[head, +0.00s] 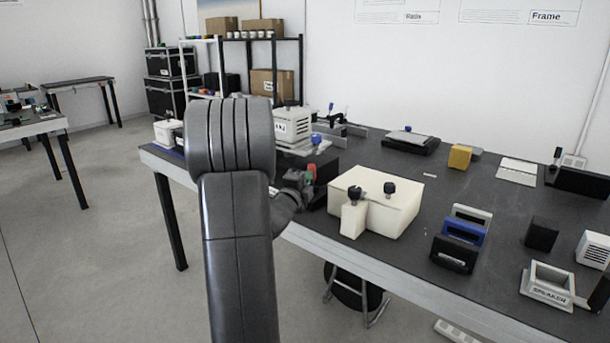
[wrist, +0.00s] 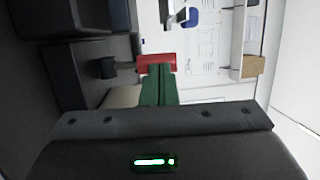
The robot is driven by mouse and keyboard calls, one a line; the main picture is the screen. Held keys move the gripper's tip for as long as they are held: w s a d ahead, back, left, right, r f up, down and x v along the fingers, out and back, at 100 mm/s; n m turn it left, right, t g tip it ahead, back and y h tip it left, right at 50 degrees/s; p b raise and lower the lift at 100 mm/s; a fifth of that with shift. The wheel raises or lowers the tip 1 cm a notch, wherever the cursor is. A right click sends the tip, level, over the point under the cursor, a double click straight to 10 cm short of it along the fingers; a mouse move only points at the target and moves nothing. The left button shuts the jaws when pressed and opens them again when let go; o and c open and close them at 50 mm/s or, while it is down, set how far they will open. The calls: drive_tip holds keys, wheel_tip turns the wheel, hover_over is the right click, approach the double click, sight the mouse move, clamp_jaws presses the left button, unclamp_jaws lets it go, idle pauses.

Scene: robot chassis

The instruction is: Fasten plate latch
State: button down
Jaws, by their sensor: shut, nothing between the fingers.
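My gripper (head: 309,177) is at the near edge of the table, left of the cream box. Its green fingers, also in the wrist view (wrist: 158,88), are shut together with nothing between them. A small red bar (wrist: 155,62) lies across just beyond the fingertips in the wrist view. It shows as a red spot (head: 312,168) in the head view. I cannot tell whether the fingers touch it. A dark block (head: 326,178) stands beside the fingers in the head view, partly hidden by my arm. I cannot clearly make out a plate or its latch.
The cream box (head: 381,198) with black knobs stands close to the right of my gripper. A white boxed device (head: 294,126) is behind. Blue and black frames (head: 463,236) stand upright farther right on the dark table (head: 400,163). Open tabletop lies behind the cream box.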

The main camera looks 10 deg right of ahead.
sight(314, 169)
drive_tip(key=r+g+y+p, duration=0.1)
drive_tip(key=p, duration=0.2)
drive_tip(key=w+d+r+g+p, duration=0.1)
drive_tip(key=p, duration=0.3)
drive_tip(key=shift+d+m+y, duration=0.3)
drive_tip(key=shift+m+y, duration=0.1)
drive_tip(key=shift+w+d+f+g+y+p, duration=0.2)
drive_tip(key=shift+w+d+g+y+p, duration=0.1)
drive_tip(key=shift+g+p, duration=0.45)
drive_tip(key=shift+w+d+t, duration=0.15)
drive_tip(key=shift+t, duration=0.1)
drive_tip(key=shift+d+p, duration=0.1)
drive_tip(key=shift+p, duration=0.25)
